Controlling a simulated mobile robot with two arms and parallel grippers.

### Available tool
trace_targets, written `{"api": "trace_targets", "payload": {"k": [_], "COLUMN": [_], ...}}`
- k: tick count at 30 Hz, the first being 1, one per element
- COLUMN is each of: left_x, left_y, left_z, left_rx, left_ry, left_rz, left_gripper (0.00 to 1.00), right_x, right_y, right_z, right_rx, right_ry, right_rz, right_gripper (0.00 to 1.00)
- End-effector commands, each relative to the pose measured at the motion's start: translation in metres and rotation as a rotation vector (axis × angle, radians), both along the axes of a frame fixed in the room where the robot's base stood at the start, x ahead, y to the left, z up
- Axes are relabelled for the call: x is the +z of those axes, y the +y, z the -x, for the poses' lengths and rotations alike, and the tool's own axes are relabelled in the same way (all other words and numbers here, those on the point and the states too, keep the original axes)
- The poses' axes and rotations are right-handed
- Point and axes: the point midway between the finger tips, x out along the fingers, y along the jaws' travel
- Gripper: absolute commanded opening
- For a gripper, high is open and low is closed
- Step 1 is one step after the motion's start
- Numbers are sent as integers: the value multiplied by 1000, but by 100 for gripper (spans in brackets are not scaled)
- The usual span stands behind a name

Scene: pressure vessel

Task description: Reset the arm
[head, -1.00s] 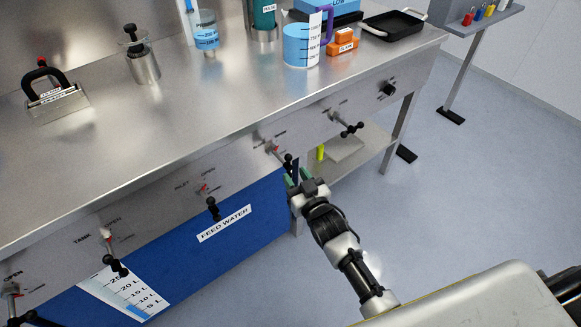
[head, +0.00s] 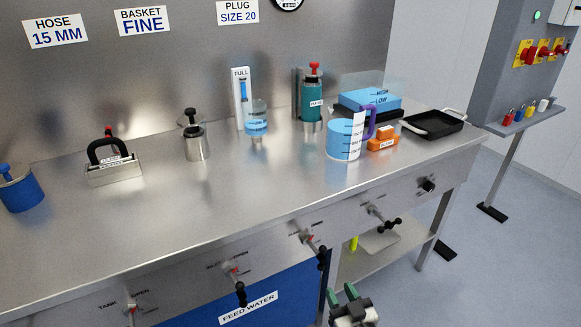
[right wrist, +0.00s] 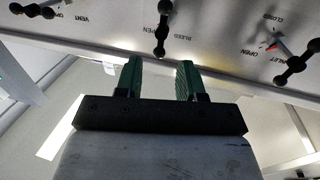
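My right gripper (head: 345,298) shows at the bottom of the head view, below the front panel of the steel bench (head: 120,235). Its two green fingers stand apart with nothing between them; the right wrist view shows the same open fingers (right wrist: 158,80). It is apart from the black-handled valves. The nearest valve handle (head: 318,252) is just above it in the head view. In the right wrist view a black handle (right wrist: 160,35) labelled BLEED hangs beyond the fingertips. My left gripper is not in view.
The bench top holds a blue measuring jug (head: 343,140), an orange block (head: 381,140), a black tray (head: 434,124) and several vessels. More valve handles (head: 383,220) stick out of the front panel. Open floor (head: 480,270) lies to the right, with a grey post stand (head: 505,170).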

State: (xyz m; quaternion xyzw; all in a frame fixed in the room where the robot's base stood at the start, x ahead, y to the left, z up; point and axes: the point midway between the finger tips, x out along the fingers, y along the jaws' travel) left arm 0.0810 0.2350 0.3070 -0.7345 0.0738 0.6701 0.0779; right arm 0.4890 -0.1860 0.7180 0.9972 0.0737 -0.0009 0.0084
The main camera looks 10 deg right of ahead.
Motion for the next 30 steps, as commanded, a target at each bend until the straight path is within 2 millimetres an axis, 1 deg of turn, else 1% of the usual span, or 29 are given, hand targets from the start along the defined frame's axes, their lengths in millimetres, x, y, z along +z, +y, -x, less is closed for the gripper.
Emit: {"api": "trace_targets", "payload": {"k": [2, 4, 5, 8, 9, 11, 12, 14, 15, 17, 18, 20, 21, 24, 27, 30], "left_x": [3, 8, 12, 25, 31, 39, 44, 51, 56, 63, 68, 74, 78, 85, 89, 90], "left_y": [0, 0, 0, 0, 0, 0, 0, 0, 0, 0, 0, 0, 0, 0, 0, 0], "left_z": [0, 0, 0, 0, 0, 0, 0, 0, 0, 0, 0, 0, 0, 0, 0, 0], "left_rx": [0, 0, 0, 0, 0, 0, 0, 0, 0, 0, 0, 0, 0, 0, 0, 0], "left_ry": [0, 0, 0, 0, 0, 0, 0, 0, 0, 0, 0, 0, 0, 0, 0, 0], "left_rz": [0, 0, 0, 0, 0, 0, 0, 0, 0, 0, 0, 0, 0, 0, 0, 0], "left_gripper": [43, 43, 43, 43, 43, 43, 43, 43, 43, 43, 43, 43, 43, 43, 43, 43], "right_x": [-8, -28, -41, -98, -123, -161, -184, -215, -234, -258, -272, -289, -297, -311, -317, -319], "right_y": [0, -1, -1, -3, -4, -7, -9, -13, -16, -20, -24, -29, -32, -40, -46, -49], "right_z": [2, 7, 11, 36, 51, 79, 99, 133, 157, 197, 224, 264, 289, 344, 382, 403], "right_rx": [0, -3, -3, -6, -6, -6, -5, -3, -1, 3, 6, 11, 13, 21, 26, 30], "right_ry": [28, 90, 130, 306, 388, 516, 598, 718, 798, 916, 992, 1100, 1164, 1301, 1393, 1441], "right_rz": [4, 13, 19, 47, 61, 82, 97, 121, 135, 156, 173, 194, 206, 234, 252, 264], "right_gripper": [39, 39, 39, 39, 39, 39, 39, 39, 39, 39, 39, 39, 39, 39, 39, 39]}}
